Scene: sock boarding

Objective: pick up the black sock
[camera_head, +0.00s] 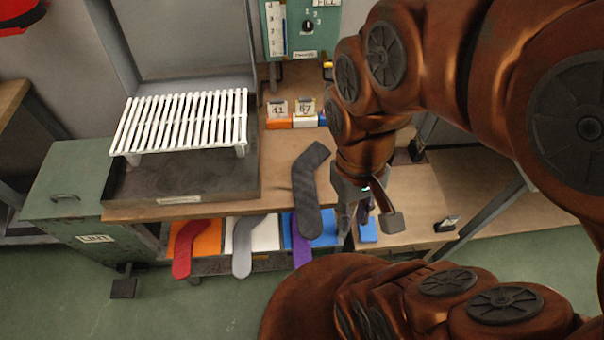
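The black sock (309,190) is dark grey-black with a fine pattern. It lies on the wooden bench top, and its lower end hangs past the front edge, in front of the blue and purple items below. My gripper (369,222) is just to the right of the sock, pointing down, with its two fingers spread apart. The left finger is close to the sock's right side; I cannot tell whether it touches. Nothing shows held between the fingers. Part of the gripper is hidden behind its own links.
A white slatted rack (185,118) stands on a dark tray at the left. Number cards (306,107) stand behind. A green control box (308,28) is at the back.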

